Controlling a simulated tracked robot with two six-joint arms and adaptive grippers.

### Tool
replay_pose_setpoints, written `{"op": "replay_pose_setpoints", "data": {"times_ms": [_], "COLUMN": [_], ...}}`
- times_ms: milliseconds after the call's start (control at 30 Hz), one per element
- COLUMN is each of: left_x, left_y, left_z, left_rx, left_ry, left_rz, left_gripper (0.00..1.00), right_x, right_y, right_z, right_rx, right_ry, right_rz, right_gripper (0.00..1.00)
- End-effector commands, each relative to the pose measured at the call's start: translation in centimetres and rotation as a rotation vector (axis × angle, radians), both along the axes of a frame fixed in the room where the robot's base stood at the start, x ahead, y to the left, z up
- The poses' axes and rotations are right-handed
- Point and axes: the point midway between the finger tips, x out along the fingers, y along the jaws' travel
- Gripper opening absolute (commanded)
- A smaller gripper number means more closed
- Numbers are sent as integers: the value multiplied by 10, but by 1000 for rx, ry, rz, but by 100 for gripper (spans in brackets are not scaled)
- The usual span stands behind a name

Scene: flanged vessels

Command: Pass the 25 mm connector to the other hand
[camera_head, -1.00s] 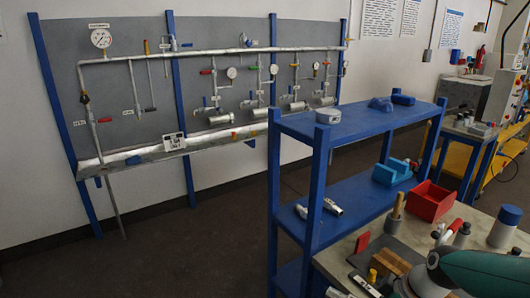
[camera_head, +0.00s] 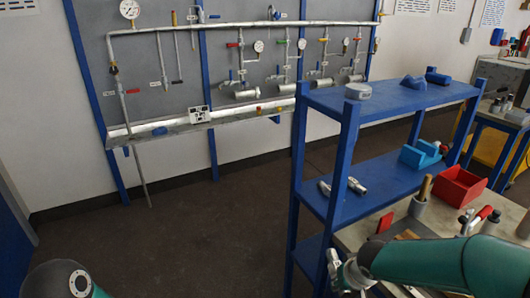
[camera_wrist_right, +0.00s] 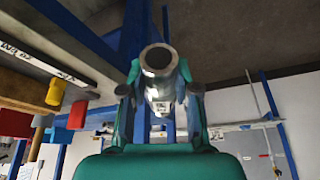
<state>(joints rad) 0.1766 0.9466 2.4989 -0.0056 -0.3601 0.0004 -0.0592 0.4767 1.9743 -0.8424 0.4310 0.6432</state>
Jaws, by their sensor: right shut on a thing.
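In the right wrist view, my right gripper (camera_wrist_right: 160,90) is shut on a grey metal connector (camera_wrist_right: 157,62), a hollow tube with its round open end facing the camera. I cannot read its size. In the head view my right arm comes in from the lower right, and the silver connector (camera_head: 333,262) shows at its end, beside the front of the blue shelf unit. The right fingers are hard to make out there. A green part of my left arm shows at the bottom left of the head view; the left gripper is out of view.
Two silver fittings (camera_head: 341,186) lie on the middle shelf of the blue shelf unit (camera_head: 340,108). A workbench (camera_head: 385,222) with a red bin (camera_head: 460,186) stands at the right. Pipework (camera_head: 240,28) lines the wall. The floor (camera_head: 200,235) left of the shelf is clear.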

Motion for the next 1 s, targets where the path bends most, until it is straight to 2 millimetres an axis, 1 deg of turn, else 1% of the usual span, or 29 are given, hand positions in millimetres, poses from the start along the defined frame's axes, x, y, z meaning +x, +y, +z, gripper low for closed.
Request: {"op": "replay_pose_setpoints", "data": {"times_ms": [200,567,667,767,900,1000], "left_x": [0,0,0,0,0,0], "left_y": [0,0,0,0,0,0], "left_z": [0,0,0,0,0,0], "left_rx": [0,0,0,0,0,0], "left_ry": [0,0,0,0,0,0], "left_rz": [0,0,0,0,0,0], "left_gripper": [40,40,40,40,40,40], "right_x": [1,0,-6,-15,-29,-36], "right_y": [0,-1,-3,-5,-3,-1], "right_z": [1,-1,-9,-22,-39,-46], "right_rx": [1,-1,-7,-15,-10,-2], "right_ry": [-2,-1,-1,-1,-2,0], "right_rz": [-70,-76,-79,-82,-79,-76], "right_gripper": [0,0,0,0,0,0]}}
